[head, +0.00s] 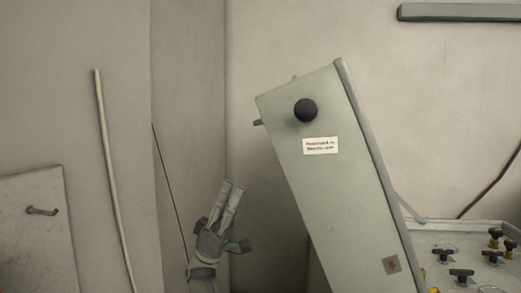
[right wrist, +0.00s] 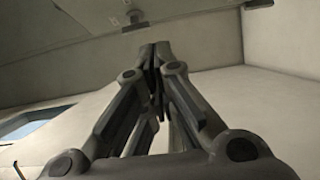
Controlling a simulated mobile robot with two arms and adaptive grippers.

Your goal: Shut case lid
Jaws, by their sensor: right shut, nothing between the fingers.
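The case lid (head: 335,190) is a pale grey-green panel that stands raised and tilted in the head view. It has a black round knob (head: 306,110), a small white label (head: 320,146) and a darker rim along its right edge. The open case (head: 455,235) shows at the lower right, with a thin stay between it and the lid. My right gripper (head: 233,187) is left of the lid, pointing up, shut and empty, apart from the lid. In the right wrist view its fingertips (right wrist: 153,48) are together. My left gripper is not in view.
Several black-handled valves (head: 461,275) stand on the panel inside the case. A grey bar (head: 459,12) is on the wall at the upper right. A pale pole (head: 112,170) and a panel with a handle (head: 42,211) are at the left. Bare wall lies above my right gripper.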

